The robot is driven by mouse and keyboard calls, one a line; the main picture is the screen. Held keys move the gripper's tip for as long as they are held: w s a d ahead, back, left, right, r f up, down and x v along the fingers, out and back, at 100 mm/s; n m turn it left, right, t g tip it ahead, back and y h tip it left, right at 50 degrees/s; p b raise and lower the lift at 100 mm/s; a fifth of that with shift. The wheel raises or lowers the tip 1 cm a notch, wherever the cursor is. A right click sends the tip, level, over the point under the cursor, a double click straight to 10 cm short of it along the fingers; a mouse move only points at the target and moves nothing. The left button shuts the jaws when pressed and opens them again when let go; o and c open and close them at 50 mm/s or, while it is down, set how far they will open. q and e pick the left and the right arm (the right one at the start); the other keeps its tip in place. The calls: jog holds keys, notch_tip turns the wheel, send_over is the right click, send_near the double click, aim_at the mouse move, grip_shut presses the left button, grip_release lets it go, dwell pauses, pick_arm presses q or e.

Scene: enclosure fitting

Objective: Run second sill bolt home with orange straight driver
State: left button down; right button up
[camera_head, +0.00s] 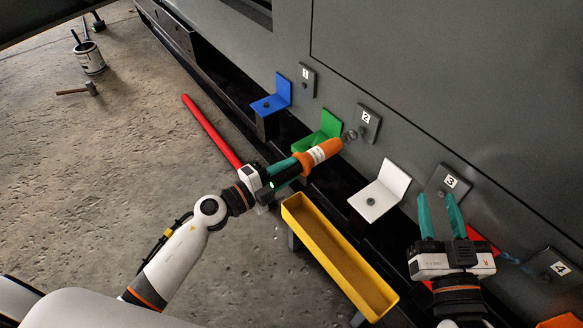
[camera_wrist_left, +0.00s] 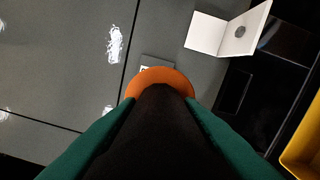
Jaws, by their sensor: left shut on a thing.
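The orange and black driver (camera_head: 320,154) is in my left gripper (camera_head: 284,172), whose green fingers are shut on its dark body. Its silver tip points up and right at the plate marked 2 (camera_head: 368,122), close to the bolt there; I cannot tell if they touch. In the left wrist view the driver's orange collar (camera_wrist_left: 160,78) hides its tip and most of the plate beyond. The green bracket (camera_head: 326,124) stands just behind the driver, which partly covers it; no bolt on it is visible. My right gripper (camera_head: 438,196) is open and empty, below the plate marked 3 (camera_head: 448,183).
A blue bracket (camera_head: 274,98) and a white bracket (camera_head: 382,192) flank the green one along the dark sill. A yellow tray (camera_head: 330,262) lies in front. A red bar (camera_head: 212,132) lies at the left.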

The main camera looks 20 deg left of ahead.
aim_at(276, 177)
pick_arm(q)
jog(key=shift+v, duration=1.3)
jog(key=shift+s+a+r, duration=0.15)
jog(key=shift+r, duration=0.1)
